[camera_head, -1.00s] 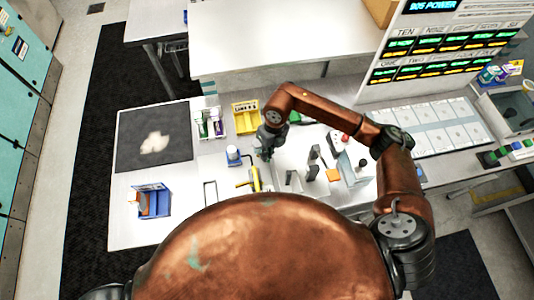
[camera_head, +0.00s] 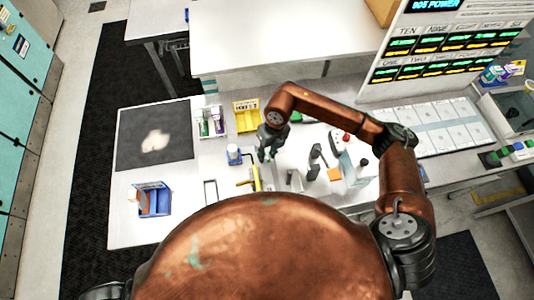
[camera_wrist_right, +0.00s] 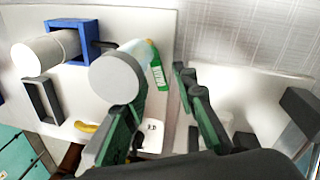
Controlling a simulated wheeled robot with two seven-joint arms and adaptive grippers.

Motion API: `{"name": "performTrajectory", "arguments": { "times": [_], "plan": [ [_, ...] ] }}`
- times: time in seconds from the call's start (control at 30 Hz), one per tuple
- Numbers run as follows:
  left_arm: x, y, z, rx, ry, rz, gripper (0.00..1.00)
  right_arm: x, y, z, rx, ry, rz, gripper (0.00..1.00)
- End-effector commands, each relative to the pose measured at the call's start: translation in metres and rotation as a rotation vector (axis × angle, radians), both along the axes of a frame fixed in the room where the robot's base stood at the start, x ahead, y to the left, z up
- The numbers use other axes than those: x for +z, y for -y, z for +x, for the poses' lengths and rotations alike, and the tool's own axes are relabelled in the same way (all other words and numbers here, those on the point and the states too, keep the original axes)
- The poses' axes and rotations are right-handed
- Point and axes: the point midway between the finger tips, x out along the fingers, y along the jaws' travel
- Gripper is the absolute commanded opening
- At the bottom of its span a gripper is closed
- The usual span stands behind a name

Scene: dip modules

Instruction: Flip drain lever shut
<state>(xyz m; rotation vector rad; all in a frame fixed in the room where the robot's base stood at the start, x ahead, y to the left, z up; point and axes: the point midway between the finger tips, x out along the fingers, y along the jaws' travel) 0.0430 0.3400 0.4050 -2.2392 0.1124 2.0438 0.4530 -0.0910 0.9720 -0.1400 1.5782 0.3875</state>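A yellow lever (camera_head: 246,182), which looks like the drain lever, lies low on the white bench in the head view, beside an upright yellow part. My right gripper (camera_head: 266,156) is just above and right of it, pointing down, with no visible contact. In the right wrist view my right gripper (camera_wrist_right: 158,98) shows two dark green fingers spread apart with nothing clearly held. A white round-ended cylinder (camera_wrist_right: 115,78) appears near the left finger. A small yellow piece (camera_wrist_right: 85,127) shows left of that finger, perhaps the lever. My left gripper is out of view.
Dark upright fixtures (camera_head: 314,160) stand to the right. A blue box (camera_head: 152,198) and a dark mat (camera_head: 130,135) lie left. Bare bench shows between mat and box.

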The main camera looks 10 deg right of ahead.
Motion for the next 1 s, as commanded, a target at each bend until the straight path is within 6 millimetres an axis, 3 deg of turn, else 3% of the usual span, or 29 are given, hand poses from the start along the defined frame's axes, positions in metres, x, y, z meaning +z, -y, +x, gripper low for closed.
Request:
{"name": "performTrajectory", "arguments": {
  "times": [0.23,0.7,1.0],
  "plan": [
    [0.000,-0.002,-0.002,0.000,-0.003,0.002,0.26,0.018,0.003,0.002,0.001,0.003,0.000,0.26],
    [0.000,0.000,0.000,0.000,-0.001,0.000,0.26,0.105,0.016,0.007,0.000,0.002,0.000,0.26],
    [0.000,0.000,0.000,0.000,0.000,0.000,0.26,0.119,0.018,0.007,-0.001,0.000,0.000,0.26]
  ]
}}
